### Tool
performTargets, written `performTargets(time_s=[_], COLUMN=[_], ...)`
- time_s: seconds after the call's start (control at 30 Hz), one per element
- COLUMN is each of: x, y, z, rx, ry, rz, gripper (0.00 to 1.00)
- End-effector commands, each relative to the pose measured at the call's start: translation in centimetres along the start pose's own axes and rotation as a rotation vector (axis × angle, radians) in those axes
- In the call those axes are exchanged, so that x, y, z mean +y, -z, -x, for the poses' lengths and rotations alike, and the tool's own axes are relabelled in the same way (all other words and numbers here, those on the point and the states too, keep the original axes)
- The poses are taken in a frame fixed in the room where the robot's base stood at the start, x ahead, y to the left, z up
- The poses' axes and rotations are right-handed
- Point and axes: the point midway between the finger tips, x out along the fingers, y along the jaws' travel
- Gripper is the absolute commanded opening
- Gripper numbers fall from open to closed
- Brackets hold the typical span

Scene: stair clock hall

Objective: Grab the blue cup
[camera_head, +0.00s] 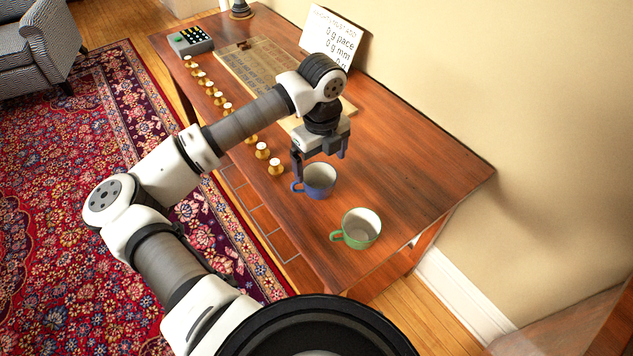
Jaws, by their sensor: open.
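A blue cup (319,181) with a pale inside stands upright on the wooden table (420,170), its handle pointing left. My gripper (319,164) is open and points down at the cup from above and slightly behind it. One finger is near the handle side on the left, the other is at the right behind the rim. I cannot tell whether the fingers touch the cup.
A green cup (361,228) stands close by, nearer the table's front end. Several small gold-and-white pieces (262,151) line the left edge. A board (253,66), a white sign (331,38) and a button box (190,41) are farther back. The right side is clear up to the wall.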

Motion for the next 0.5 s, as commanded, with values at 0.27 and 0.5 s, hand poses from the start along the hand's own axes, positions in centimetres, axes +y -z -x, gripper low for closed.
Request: performTargets(time_s=[0.27,0.5], x=[0.6,0.6], y=[0.1,0.1], z=[-3.6,-4.7], rx=[0.004,0.001], ry=[0.0,0.001], rz=[0.001,0.001], gripper=[0.93,0.93])
